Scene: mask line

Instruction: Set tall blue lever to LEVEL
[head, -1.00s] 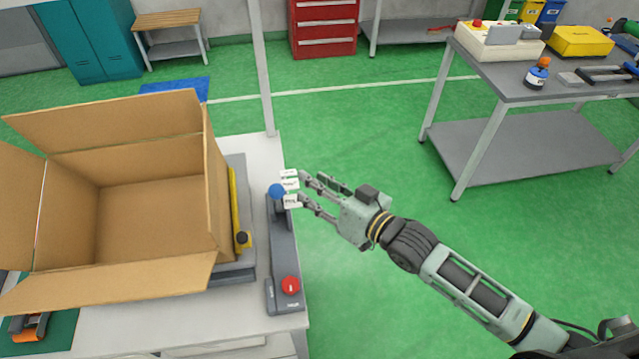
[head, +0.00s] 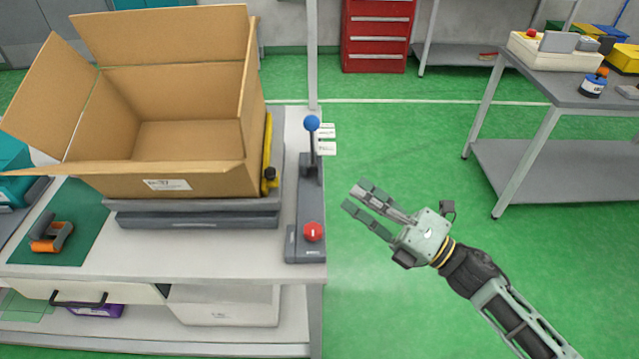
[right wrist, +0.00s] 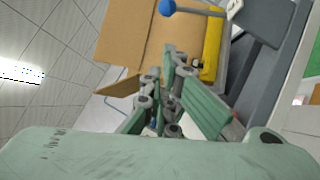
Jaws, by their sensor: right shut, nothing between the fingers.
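The tall blue lever has a round blue knob (head: 312,123) on a dark shaft that looks about upright in the head view. It rises from the far end of a grey base on the right edge of the table. Small white label plates (head: 327,132) stand just right of the shaft; their text is too small to read. My right gripper (head: 356,196) is shut and empty, right of and below the lever, apart from it. In the right wrist view the knob (right wrist: 167,7) is at the top, beyond the fingers (right wrist: 172,62). My left gripper is not in view.
A red button (head: 313,231) is on the base's near end. An open cardboard box (head: 180,180) sits on a grey platform left of the lever, with a yellow upright part (head: 268,150) between. Green floor right of the table is clear around my arm.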

